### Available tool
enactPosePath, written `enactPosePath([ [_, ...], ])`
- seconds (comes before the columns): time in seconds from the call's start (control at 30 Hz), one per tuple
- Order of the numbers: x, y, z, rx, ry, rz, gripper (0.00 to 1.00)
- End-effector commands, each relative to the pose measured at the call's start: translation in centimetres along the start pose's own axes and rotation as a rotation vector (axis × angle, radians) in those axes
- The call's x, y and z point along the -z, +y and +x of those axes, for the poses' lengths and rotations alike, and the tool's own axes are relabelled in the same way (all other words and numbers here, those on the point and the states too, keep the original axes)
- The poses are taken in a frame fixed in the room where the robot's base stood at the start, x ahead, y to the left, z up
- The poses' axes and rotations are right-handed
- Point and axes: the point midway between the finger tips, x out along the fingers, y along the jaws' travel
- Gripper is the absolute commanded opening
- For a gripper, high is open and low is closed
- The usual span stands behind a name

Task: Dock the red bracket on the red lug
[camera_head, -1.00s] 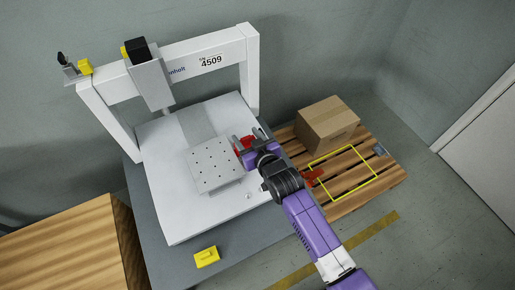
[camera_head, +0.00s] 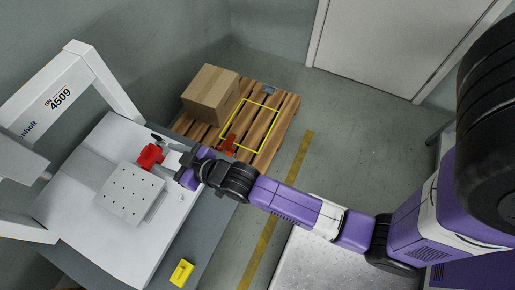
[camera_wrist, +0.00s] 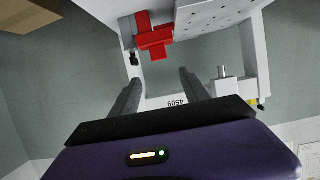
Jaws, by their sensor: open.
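A red piece (camera_head: 150,156) sits at the edge of the perforated grey plate (camera_head: 130,194) on the white machine bed. In the wrist view the red piece (camera_wrist: 155,40) shows as a crossed block with a tab, beside the plate's edge. I cannot tell bracket from lug within it. My gripper (camera_head: 180,160) is open and empty, just right of the red piece and apart from it. In the wrist view its two fingers (camera_wrist: 160,88) stand wide apart with the red piece beyond them. An orange-red item (camera_head: 228,144) lies by the pallet's yellow outline.
The white gantry (camera_head: 60,90) stands over the bed at left. A cardboard box (camera_head: 210,94) rests on the wooden pallet (camera_head: 284,112) behind my arm. A yellow block (camera_head: 181,272) lies on the grey table edge in front. The floor right of the pallet is clear.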

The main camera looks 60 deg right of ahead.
Motion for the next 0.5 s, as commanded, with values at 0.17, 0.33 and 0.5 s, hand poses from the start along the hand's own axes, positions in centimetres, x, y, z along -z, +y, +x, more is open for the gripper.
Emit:
enactPosePath([
  [0.17,-1.9,0.0,-4.0,0.0,-0.001,-0.001,0.54],
  [0.33,-3.8,0.0,-11.8,0.001,0.012,-0.001,0.54],
  [0.5,-3.6,0.0,-19.7,0.001,0.032,-0.001,0.54],
])
